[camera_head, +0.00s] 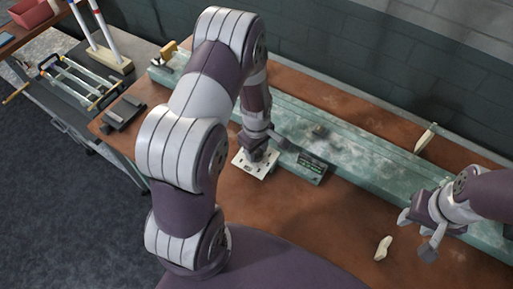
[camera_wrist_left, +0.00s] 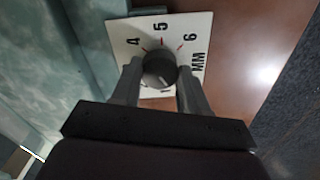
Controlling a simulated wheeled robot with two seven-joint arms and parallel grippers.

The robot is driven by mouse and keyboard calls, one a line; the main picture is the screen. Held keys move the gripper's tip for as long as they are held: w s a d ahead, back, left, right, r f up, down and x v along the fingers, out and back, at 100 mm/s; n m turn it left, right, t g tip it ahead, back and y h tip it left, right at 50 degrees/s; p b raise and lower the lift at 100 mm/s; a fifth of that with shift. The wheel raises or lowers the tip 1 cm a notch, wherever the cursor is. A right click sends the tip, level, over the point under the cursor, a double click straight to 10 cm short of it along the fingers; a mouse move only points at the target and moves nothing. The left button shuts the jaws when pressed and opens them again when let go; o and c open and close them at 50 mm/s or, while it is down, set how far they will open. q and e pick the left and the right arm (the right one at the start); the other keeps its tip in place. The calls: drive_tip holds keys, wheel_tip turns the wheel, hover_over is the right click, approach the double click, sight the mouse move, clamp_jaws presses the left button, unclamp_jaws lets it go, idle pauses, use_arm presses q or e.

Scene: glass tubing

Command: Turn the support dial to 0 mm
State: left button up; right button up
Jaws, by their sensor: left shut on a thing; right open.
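The support dial has a white plate (camera_head: 243,167) on the brown bench top, below my left gripper (camera_head: 257,152) in the head view. In the left wrist view the plate (camera_wrist_left: 118,30) shows the numbers 4, 5 and 6, red tick marks and the letters MM. The dark round knob (camera_wrist_left: 159,68) sits between the two fingers of my left gripper (camera_wrist_left: 160,85), which is shut on it. A pale mark shows on the knob's lower part; I cannot tell which number it points to. The lower plate is hidden by the gripper. My right gripper (camera_head: 418,234) is open and empty at the right.
A long green stone-like beam (camera_head: 365,150) runs along the bench behind the dial. A small dark labelled block (camera_head: 312,168) stands right of the dial. A cream piece (camera_head: 383,247) lies near my right gripper. A dark device (camera_head: 123,113) sits at the bench's left end.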

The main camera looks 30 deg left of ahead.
sight(256, 152)
use_arm(q)
drive_tip(key=shift+w+n, duration=0.1)
drive_tip(key=shift+n, duration=1.5)
drive_tip(key=o, duration=1.1)
drive_tip(key=shift+c, duration=0.2)
wheel_tip(256, 152, up, 13)
drive_tip(key=b, duration=0.1)
drive_tip(key=shift+f, duration=0.15)
